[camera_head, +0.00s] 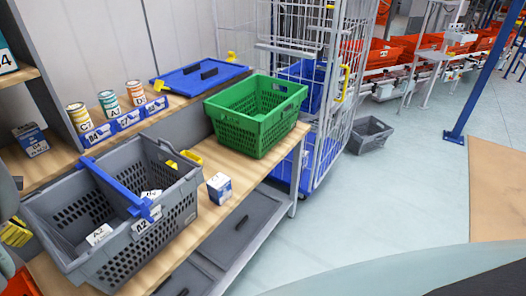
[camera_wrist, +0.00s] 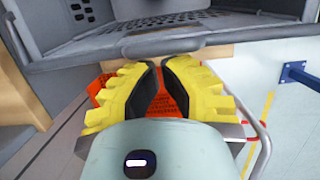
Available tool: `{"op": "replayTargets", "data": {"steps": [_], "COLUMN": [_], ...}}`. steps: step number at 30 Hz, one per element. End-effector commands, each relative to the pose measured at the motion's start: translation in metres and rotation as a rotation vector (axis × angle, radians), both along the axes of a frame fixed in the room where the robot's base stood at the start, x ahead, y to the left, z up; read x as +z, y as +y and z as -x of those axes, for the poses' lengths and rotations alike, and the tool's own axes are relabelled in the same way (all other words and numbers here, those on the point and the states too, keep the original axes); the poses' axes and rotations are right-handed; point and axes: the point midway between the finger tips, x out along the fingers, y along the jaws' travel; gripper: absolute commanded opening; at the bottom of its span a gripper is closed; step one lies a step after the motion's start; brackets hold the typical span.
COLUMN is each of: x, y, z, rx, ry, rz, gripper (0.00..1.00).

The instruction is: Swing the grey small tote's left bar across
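A grey small tote (camera_head: 177,207) with perforated walls stands on the wooden shelf in the head view, at left. One blue bar (camera_head: 113,186) lies across its open top, from the back rim to the front rim. I see no second bar clearly. Cards marked A2 show in and on the tote. My gripper (camera_wrist: 157,68) has yellow ribbed fingers with black pads; a narrow gap shows between the tips, and nothing is held. A grey tote rim (camera_wrist: 165,45) lies just beyond the tips in the wrist view. In the head view a yellow finger part shows at the left edge.
A green crate (camera_head: 238,127) stands right of the tote, with a small blue-white box (camera_head: 219,188) between. Several cans (camera_head: 79,117) and a blue lid (camera_head: 200,76) lie on the shelf behind. A wire cage trolley (camera_head: 330,90) stands beyond.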

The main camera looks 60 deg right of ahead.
Motion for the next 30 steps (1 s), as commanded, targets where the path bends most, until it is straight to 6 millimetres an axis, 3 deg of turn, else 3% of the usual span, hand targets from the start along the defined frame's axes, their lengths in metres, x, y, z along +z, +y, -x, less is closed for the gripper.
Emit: {"op": "replayTargets", "data": {"steps": [30], "x": [0.013], "y": [0.001], "z": [-0.001], "rx": [-0.004], "ry": [-0.002], "rz": [-0.137], "gripper": [0.00]}}
